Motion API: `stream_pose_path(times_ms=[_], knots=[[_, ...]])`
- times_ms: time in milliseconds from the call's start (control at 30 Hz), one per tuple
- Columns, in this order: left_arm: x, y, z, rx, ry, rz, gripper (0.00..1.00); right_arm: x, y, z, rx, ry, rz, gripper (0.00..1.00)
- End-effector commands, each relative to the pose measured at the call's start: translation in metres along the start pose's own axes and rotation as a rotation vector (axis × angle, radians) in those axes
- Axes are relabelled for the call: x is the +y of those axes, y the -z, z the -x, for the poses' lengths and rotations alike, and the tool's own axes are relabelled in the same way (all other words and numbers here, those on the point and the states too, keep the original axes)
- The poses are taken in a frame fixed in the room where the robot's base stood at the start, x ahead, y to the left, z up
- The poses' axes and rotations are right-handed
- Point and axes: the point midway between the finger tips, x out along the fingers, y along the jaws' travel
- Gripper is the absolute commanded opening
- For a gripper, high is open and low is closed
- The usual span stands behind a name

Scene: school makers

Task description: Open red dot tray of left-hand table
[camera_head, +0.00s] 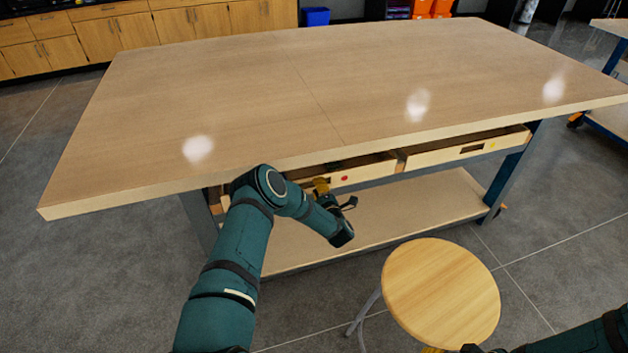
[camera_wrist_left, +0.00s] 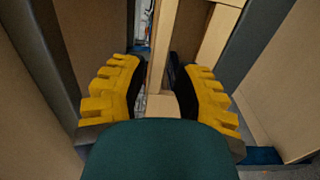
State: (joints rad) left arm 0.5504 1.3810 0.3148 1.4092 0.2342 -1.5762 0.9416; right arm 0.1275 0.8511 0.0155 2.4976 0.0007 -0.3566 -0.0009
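The red dot tray (camera_head: 372,173) is a shallow light-wood drawer under the front edge of the big table (camera_head: 230,95). Its red dot shows on the front panel, and a strip of its inside shows above the panel. My left gripper (camera_head: 322,187) is at the left part of this tray's front, partly hidden by my arm. In the left wrist view its two yellow fingers (camera_wrist_left: 160,88) are apart, with a wooden panel edge (camera_wrist_left: 164,50) between them; a gap shows beside the panel. My right gripper (camera_head: 440,350) only just shows at the bottom edge.
A second tray (camera_head: 455,154) with a yellow dot sits to the right under the same table. A round wooden stool (camera_head: 440,290) stands in front of the table, to the right of my left arm. A lower shelf (camera_head: 400,215) runs below the trays. Grey floor is open at left.

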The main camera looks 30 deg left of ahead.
Motion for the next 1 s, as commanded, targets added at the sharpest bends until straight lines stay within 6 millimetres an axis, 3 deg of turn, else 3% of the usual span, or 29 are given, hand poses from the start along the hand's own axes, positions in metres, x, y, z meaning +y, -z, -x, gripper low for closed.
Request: stream_pose_path(times_ms=[100,300,700,733,833,1000], knots=[[-0.001,0.0,-0.022,0.001,-0.003,0.001,0.3,0.002,0.001,-0.006,0.003,0.0,0.0,0.47],[-0.001,0.0,-0.045,0.0,-0.002,0.0,0.3,0.004,0.001,-0.012,0.006,0.0,0.001,0.47],[0.0,0.0,-0.053,-0.001,0.0,-0.001,0.3,0.004,0.002,-0.012,0.007,0.0,0.001,0.47],[0.0,0.0,-0.053,-0.001,0.0,-0.001,0.33,0.004,0.002,-0.012,0.007,0.0,0.001,0.47],[0.0,0.0,-0.053,-0.001,0.0,-0.001,0.0,0.004,0.002,-0.012,0.007,0.0,0.001,0.47],[0.001,0.0,-0.053,-0.001,0.0,-0.001,0.0,0.004,0.001,-0.012,0.007,0.0,0.001,0.47]])
